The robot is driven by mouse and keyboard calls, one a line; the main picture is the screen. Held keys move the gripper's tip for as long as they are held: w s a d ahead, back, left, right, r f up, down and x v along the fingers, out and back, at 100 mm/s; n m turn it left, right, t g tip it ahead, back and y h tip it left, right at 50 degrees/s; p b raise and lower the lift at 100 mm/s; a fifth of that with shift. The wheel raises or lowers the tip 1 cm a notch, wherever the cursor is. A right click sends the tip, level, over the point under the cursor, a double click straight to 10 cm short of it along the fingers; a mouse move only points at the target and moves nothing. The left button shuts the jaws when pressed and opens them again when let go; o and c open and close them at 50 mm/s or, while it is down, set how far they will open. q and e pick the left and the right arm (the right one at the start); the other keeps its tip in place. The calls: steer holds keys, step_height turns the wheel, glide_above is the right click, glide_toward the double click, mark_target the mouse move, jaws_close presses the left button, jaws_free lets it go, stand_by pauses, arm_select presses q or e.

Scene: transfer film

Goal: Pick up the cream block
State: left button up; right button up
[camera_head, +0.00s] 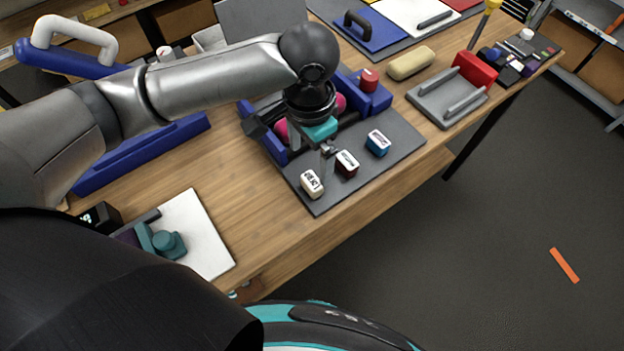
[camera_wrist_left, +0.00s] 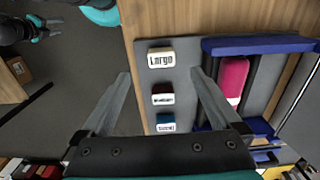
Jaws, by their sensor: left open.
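The cream block (camera_head: 311,184) stands near the front left edge of the grey mat (camera_head: 330,199), with dark lettering on its white top. In the left wrist view the cream block (camera_wrist_left: 161,58) reads "Largo" and lies ahead of the fingers, between their lines. A dark red block (camera_head: 346,164) and a blue block (camera_head: 377,143) stand in a row with it. My left gripper (camera_head: 312,146) is open and empty above the mat, behind the row in the head view. In the left wrist view its two fingers (camera_wrist_left: 160,74) are spread wide.
A blue-framed fixture with a magenta roll (camera_wrist_left: 234,80) stands beside the blocks. A red cylinder (camera_head: 368,80) sits on a blue stand (camera_head: 374,97). A grey tray (camera_head: 437,107) is to the right, a white board (camera_head: 197,233) to the left. The table's front edge is close to the mat.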

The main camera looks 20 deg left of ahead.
arm_select(q)
glide_above(312, 180)
steer(key=f, duration=0.4)
steer(key=shift+s+a+f, duration=0.1)
steer(key=shift+s+f, duration=0.1)
steer(key=shift+s, duration=0.1)
steer(key=shift+f+b, duration=0.35)
steer(key=shift+f, duration=0.05)
steer(key=f, duration=0.4)
steer(key=shift+w+f+b, duration=0.25)
steer(key=shift+f+b, duration=0.15)
steer(key=shift+c, duration=0.4)
steer(key=c, duration=1.4)
arm_select(e)
steer(key=shift+w+f, duration=0.6)
steer(key=shift+f, duration=0.25)
